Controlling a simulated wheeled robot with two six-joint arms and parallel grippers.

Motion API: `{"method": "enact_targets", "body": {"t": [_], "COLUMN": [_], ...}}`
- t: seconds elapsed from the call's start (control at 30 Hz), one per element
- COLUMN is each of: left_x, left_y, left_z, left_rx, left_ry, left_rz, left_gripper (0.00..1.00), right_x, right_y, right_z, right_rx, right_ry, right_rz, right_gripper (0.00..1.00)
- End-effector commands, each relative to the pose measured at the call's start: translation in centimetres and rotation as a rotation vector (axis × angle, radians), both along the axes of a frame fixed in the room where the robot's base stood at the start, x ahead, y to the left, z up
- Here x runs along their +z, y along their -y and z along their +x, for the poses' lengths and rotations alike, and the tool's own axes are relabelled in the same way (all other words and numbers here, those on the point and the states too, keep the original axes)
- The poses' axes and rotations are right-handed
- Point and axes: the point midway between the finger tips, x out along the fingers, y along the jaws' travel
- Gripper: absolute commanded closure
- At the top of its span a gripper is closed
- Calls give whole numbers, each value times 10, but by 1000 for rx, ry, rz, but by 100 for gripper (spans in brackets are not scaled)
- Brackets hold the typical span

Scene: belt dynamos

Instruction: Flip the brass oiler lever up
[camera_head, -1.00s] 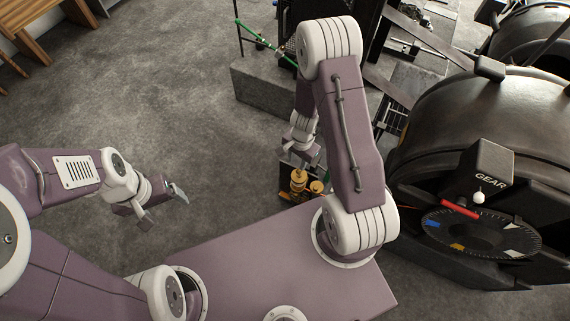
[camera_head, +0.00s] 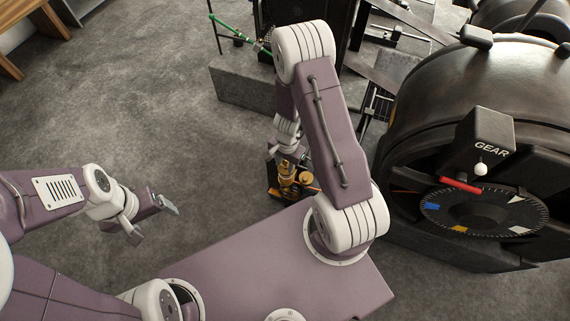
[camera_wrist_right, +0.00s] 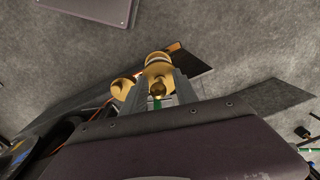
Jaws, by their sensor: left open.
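The brass oiler (camera_head: 288,182) stands on a dark base at the front end of the machine in the head view, partly covered by my right arm. It also shows in the right wrist view as a brass cylinder (camera_wrist_right: 158,66) with a smaller brass cup to its left. A small brass knob (camera_wrist_right: 157,90), perhaps the lever's end, lies between the fingers of my right gripper (camera_wrist_right: 158,98). Those fingers look apart, with slim gaps beside the knob; contact cannot be told. My left gripper (camera_head: 154,222) is open and empty over the floor, well left of the oiler.
A large dark machine housing with a GEAR box (camera_head: 486,140) and a round dial (camera_head: 483,212) with a red handle (camera_head: 460,186) stands at right. A green rod (camera_head: 238,33) and a grey block (camera_head: 245,88) are at the back.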

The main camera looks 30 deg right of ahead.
Motion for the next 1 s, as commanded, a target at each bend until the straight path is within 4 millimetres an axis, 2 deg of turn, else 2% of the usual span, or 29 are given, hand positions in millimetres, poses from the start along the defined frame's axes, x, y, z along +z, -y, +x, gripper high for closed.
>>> {"method": "enact_targets", "body": {"t": [0.03, 0.13, 0.27, 0.37, 0.53, 0.7, 0.83, 1.0], "left_x": [0, 0, 1, 12, 59, 96, 98, 98], "left_y": [0, 0, 0, 0, 0, 0, 0, 0], "left_z": [0, 0, 0, 0, 0, 0, 0, 0], "left_rx": [0, 0, 0, 0, 0, 0, 0, 0], "left_ry": [0, 0, 0, 0, 0, 0, 0, 0], "left_rz": [0, 0, 0, 0, 0, 0, 0, 0], "left_gripper": [19, 19, 19, 19, 19, 19, 19, 19], "right_x": [0, 0, 1, 6, 15, 13, 4, 2], "right_y": [0, 0, 0, 1, 3, 4, 6, 7], "right_z": [0, 0, 0, 1, 3, 5, 7, 7], "right_rx": [0, 0, 0, -1, -3, -3, -2, -2], "right_ry": [0, 0, 0, -8, -63, -121, -161, -189], "right_rz": [0, 0, 0, 10, 74, 146, 199, 224], "right_gripper": [73, 100, 100, 100, 100, 100, 100, 100]}}
